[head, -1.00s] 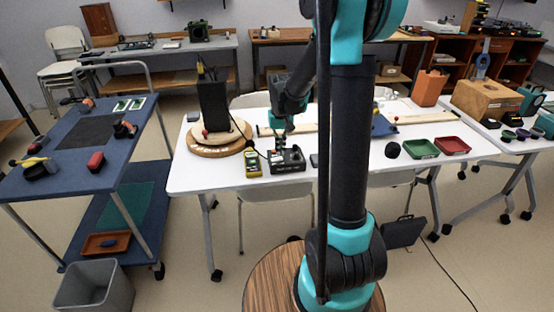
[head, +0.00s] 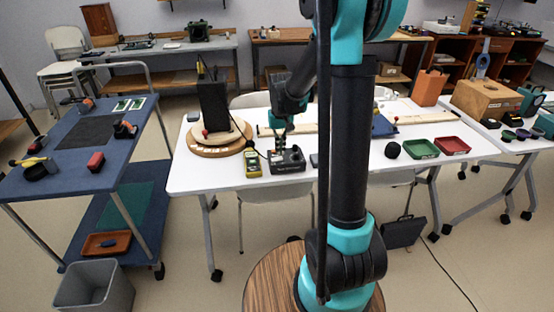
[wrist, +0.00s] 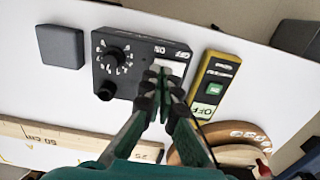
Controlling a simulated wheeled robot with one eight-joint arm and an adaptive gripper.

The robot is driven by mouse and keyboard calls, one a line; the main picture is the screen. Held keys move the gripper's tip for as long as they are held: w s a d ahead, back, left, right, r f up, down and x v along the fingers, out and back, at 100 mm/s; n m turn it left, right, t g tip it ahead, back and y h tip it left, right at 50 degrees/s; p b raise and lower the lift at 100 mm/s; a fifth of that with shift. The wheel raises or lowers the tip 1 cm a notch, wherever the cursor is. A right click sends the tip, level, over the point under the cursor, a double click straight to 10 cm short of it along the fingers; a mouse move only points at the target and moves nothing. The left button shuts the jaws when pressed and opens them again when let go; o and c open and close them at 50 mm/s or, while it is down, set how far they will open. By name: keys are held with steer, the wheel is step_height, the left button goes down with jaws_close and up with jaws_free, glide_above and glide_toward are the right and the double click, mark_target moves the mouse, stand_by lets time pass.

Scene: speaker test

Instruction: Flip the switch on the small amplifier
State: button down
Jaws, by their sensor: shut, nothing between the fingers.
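The small amplifier (head: 290,161) is a black box on the white table, beside a yellow meter. In the wrist view the amplifier (wrist: 112,75) shows a dial, a smaller black knob and ON and OFF labels. A pale switch (wrist: 174,68) lies by these labels, partly hidden by my fingertips. My gripper (wrist: 163,78) is shut and empty, its tips over the amplifier at the switch. I cannot tell whether they touch it. In the head view my gripper (head: 280,142) is small, above the amplifier's back left part.
The yellow meter (wrist: 211,88) lies close beside the amplifier. A dark square block (wrist: 60,46) is on its other side. A round wooden base (head: 216,145) carries a tall black panel (head: 213,104). A long wooden ruler (wrist: 75,139) lies behind the amplifier.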

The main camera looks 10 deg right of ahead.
mark_target(280, 158)
steer(key=shift+f, duration=1.1)
stand_by(0.6)
steer(key=shift+r, duration=3.55)
steer(key=s+d+f+t, duration=0.2)
steer(key=s+f, duration=0.1)
steer(key=s, duration=0.8)
steer(key=s+d+f+t, duration=0.2)
steer(key=s+f, duration=0.1)
steer(key=s, duration=0.8)
steer(key=shift+f, duration=0.4)
